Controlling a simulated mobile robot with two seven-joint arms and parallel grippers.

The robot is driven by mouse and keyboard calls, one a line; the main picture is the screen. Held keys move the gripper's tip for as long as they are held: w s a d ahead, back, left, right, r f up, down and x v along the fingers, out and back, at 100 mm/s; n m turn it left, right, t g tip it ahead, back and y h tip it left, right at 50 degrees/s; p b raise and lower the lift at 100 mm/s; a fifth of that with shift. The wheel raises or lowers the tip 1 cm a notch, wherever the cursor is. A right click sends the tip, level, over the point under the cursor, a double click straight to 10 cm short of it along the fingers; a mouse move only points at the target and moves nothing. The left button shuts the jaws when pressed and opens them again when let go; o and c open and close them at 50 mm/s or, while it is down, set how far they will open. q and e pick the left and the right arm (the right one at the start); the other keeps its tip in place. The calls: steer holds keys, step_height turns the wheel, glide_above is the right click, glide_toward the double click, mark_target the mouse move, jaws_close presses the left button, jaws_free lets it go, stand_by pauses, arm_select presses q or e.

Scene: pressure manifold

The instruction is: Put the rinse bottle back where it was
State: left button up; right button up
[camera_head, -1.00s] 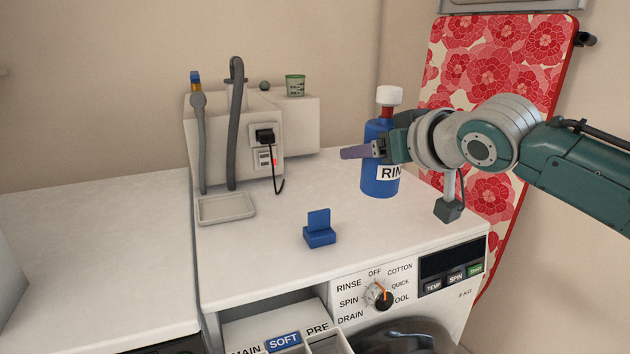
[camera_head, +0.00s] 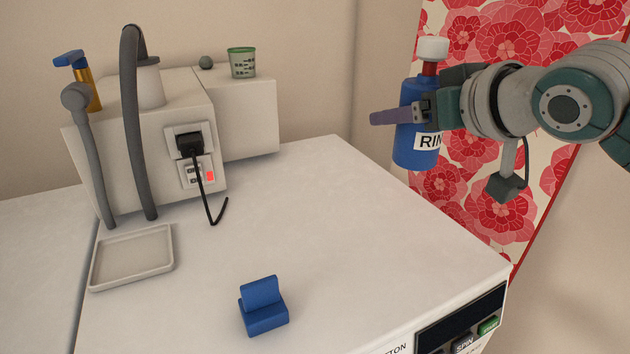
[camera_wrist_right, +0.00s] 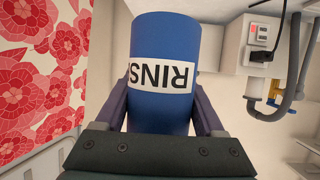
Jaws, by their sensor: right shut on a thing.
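The rinse bottle is a blue cylinder with a red neck, white cap and white label (camera_head: 414,95). My right gripper (camera_head: 402,112) is shut around its body, coming from the right. In the head view the bottle is upright, and its base appears raised clear of the white worktop (camera_head: 330,215), near the right edge. In the right wrist view the bottle (camera_wrist_right: 165,45) fills the space between the two fingers, its label upside down in the picture. My left gripper is not in view.
A blue block with an upright plate (camera_head: 263,305) stands on the worktop. A shallow tray (camera_head: 165,262) lies at the left. A white box (camera_head: 150,165) with hoses, plug and cord stands at the back, with a green cup (camera_head: 242,63). A red floral board (camera_head: 535,180) is behind my right arm. The worktop's middle is clear.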

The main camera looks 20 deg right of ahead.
step_height(320, 180, down, 11)
steer(key=b, duration=0.2)
steer(key=shift+f+b, duration=0.2)
steer(key=shift+b, duration=0.15)
steer(key=shift+f+b, duration=0.7)
steer(key=shift+f, duration=1.2)
steer(key=shift+f, duration=0.2)
steer(key=o, duration=1.5)
